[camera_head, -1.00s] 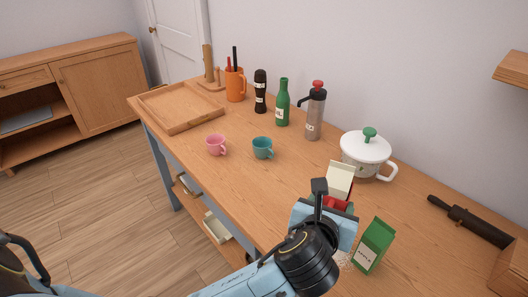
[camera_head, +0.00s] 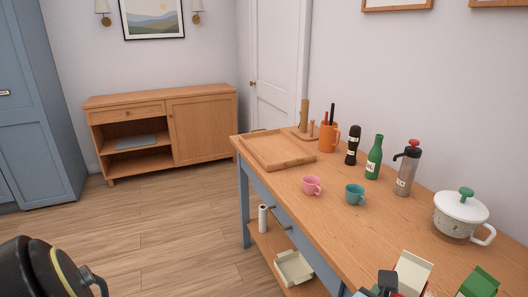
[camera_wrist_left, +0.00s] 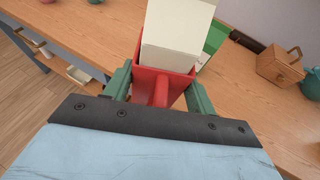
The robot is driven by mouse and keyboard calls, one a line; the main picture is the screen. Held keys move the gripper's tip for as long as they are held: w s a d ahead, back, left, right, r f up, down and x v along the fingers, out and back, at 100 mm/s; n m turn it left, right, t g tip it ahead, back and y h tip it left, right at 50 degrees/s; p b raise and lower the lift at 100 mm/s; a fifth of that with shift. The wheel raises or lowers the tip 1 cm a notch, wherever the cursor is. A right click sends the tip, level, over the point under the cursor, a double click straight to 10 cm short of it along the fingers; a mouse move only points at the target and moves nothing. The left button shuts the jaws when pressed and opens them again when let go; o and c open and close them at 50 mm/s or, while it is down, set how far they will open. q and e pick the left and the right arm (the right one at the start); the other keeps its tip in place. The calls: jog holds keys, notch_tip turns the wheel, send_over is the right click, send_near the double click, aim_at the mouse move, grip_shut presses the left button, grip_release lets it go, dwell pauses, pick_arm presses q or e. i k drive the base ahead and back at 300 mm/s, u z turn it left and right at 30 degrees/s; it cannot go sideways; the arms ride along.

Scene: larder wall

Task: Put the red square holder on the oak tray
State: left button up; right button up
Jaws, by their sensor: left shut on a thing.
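The red square holder (camera_wrist_left: 158,84) is between the green fingers of my left gripper (camera_wrist_left: 158,92) in the left wrist view, which is shut on it. A tall white block (camera_wrist_left: 176,30) stands in the holder. In the head view the white block (camera_head: 412,272) shows at the bottom right edge and most of the holder is cut off. I cannot tell how far the holder is above the table. The oak tray (camera_head: 277,149) lies empty at the table's far left end. My right gripper is not in view.
A pink cup (camera_head: 311,186) and a teal cup (camera_head: 354,195) stand near the tray. An orange mug (camera_head: 328,137), pepper mill (camera_head: 352,145), green bottle (camera_head: 374,157), steel flask (camera_head: 406,170) and white pot (camera_head: 461,210) line the back. A green carton (camera_head: 479,283) stands at right.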

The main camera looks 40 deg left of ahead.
aim_at(285, 156)
jog(key=u, duration=2.1)
jog(key=i, duration=3.05)
jog(key=z, duration=2.8)
